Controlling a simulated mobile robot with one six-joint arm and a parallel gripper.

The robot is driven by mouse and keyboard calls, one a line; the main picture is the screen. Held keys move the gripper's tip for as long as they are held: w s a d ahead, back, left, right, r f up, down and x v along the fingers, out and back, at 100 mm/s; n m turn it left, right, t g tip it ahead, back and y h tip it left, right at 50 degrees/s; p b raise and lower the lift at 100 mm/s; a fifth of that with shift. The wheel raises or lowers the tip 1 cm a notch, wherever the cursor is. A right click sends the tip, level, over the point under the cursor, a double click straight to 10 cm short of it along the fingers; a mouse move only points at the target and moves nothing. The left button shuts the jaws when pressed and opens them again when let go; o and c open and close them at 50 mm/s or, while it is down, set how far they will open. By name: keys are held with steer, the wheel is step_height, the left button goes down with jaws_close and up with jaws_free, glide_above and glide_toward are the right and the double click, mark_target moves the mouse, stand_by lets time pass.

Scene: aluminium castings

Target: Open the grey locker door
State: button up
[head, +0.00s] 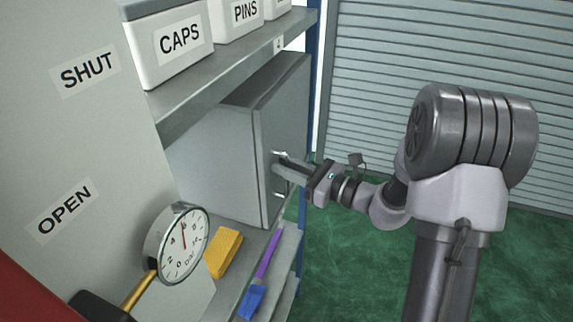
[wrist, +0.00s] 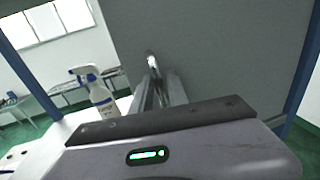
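The grey locker (head: 215,150) stands on a shelf in the head view, and its door (head: 285,110) faces right. The door looks closed against the body; I cannot tell if it is slightly ajar. A bright metal bar handle (head: 279,193) stands upright on the door. My gripper (head: 283,162) reaches it from the right, with its fingers at the handle's upper part. In the wrist view the handle (wrist: 151,62) rises between the tips of my close-set fingers, which look shut on it. The door (wrist: 220,50) fills the upper right there. The fingers hide part of the handle.
The shelf above holds bins marked CAPS (head: 178,45) and PINS (head: 238,14). A dial gauge (head: 180,243), yellow block (head: 223,250) and blue-purple brush (head: 260,275) are below. A spray bottle (wrist: 97,92) shows left in the wrist view. Green floor right of the shelves looks clear.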

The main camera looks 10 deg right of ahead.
steer(key=shift+c, duration=0.2)
jaws_close()
stand_by(1.2)
